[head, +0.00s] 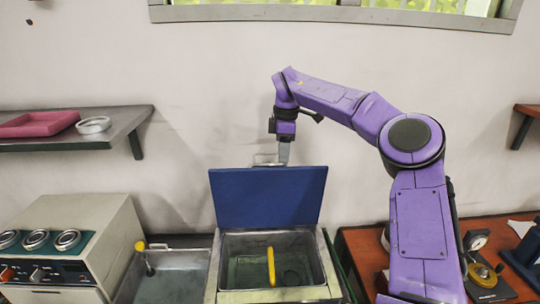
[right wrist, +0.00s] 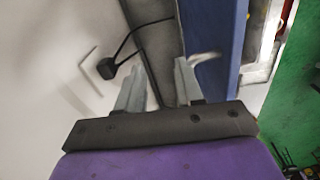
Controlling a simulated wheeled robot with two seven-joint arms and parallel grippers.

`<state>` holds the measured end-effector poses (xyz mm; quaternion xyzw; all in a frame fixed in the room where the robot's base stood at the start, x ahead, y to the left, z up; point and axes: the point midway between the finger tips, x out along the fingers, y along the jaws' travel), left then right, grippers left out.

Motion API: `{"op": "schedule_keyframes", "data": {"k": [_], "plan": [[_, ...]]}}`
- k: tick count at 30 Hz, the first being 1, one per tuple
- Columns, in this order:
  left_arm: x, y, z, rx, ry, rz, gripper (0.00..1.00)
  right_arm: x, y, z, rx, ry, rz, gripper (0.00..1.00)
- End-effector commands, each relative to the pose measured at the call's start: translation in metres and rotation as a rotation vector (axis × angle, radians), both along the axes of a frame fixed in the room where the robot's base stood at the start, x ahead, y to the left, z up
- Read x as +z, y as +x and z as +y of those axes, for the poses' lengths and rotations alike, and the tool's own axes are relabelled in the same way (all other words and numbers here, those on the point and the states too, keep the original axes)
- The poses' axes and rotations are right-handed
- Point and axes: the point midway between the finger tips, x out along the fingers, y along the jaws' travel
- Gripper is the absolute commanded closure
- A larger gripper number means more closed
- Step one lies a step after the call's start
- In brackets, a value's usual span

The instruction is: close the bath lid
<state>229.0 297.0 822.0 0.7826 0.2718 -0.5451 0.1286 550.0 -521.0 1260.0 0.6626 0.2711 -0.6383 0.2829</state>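The bath lid (head: 268,197) is a flat blue panel standing raised, nearly upright, at the back of the bath (head: 228,295). A thin light metal handle (head: 262,161) shows at the lid's top edge. My right gripper (head: 284,160) points down at this edge, behind or beside the handle; I cannot tell whether it touches. In the right wrist view, its two fingers (right wrist: 160,88) are apart with nothing gripped between them. The blue lid (right wrist: 220,60) is just right of the fingers there. My left gripper is not in view.
A yellow-handled tool (head: 271,267) stands in the bath. A second basin (head: 170,280) is to its left, beside a machine (head: 75,245) with several rings on top. A shelf (head: 70,140) holds a red tray (head: 38,123) and a ring (head: 93,125). Gauges stand on the right table (head: 365,260).

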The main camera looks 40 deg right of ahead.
Motion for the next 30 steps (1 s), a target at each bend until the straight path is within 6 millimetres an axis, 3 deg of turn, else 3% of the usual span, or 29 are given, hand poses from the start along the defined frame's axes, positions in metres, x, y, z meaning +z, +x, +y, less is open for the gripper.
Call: {"op": "schedule_keyframes", "data": {"k": [1, 3, 10, 11, 14, 15, 21, 30], "plan": [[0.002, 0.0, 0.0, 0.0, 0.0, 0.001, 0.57, 0.006, 0.004, 0.015, 0.042, -0.002, 0.0, 0.62], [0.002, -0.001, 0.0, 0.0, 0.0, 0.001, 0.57, -0.001, 0.011, 0.027, 0.076, -0.002, 0.024, 0.62], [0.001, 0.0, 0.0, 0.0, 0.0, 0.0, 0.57, -0.012, 0.03, 0.026, 0.071, -0.001, 0.042, 0.62], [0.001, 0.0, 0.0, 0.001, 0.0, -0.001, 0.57, -0.012, 0.03, 0.026, 0.071, -0.001, 0.042, 0.65], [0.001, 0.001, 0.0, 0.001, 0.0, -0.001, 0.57, -0.012, 0.03, 0.025, 0.069, -0.001, 0.042, 0.98], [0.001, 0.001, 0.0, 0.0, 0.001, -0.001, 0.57, -0.012, 0.029, 0.025, 0.069, -0.002, 0.041, 1.0], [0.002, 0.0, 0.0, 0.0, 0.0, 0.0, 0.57, -0.007, 0.021, 0.024, 0.067, -0.002, 0.033, 1.0], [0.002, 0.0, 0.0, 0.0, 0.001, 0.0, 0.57, -0.012, 0.029, 0.024, 0.067, -0.002, 0.041, 1.0]]}}
